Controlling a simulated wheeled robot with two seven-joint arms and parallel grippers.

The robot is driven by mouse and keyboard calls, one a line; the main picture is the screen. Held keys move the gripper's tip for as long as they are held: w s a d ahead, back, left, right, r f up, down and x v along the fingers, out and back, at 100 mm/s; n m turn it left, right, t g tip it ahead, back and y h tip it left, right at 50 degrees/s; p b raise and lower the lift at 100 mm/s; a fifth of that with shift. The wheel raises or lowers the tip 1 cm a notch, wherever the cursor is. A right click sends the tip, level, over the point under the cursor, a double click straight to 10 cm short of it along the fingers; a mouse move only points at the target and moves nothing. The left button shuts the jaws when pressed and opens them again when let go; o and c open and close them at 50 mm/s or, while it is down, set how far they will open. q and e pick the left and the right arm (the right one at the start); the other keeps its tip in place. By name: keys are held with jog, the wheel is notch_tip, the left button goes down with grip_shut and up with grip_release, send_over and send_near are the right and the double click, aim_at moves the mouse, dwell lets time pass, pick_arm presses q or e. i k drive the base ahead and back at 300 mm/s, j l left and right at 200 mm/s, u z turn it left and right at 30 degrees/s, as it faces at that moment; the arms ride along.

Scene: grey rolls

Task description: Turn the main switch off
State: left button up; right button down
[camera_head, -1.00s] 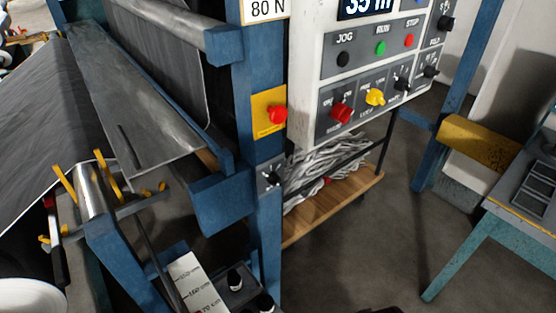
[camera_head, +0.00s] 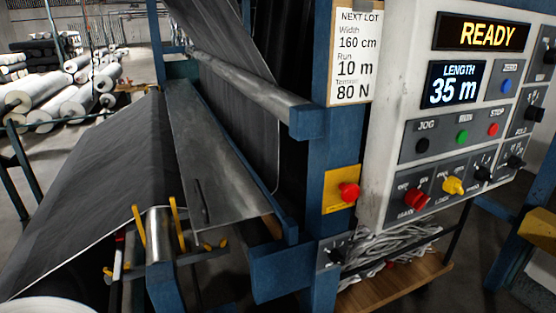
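The main switch (camera_head: 415,199) is a red rotary knob at the lower left of the white control panel (camera_head: 385,130). A label under it reads MAIN, and small position marks sit above it. The marks are too small for me to tell which one the knob points to. The upper display (camera_head: 485,35) is lit and reads READY. The length display (camera_head: 455,88) is lit and reads 35 m. Neither of my grippers is in view.
A yellow knob (camera_head: 453,186) sits right beside the main switch, with black knobs further right. Jog, run and stop buttons are above. A red mushroom button (camera_head: 348,192) on a yellow plate is on the blue post to the left. Grey fabric (camera_head: 95,170) fills the left.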

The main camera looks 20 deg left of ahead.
aim_at(415, 197)
jog(key=k+j+u, duration=0.1)
jog(key=k, duration=1.2)
jog(key=k+u, duration=0.1)
jog(key=u, duration=1.55)
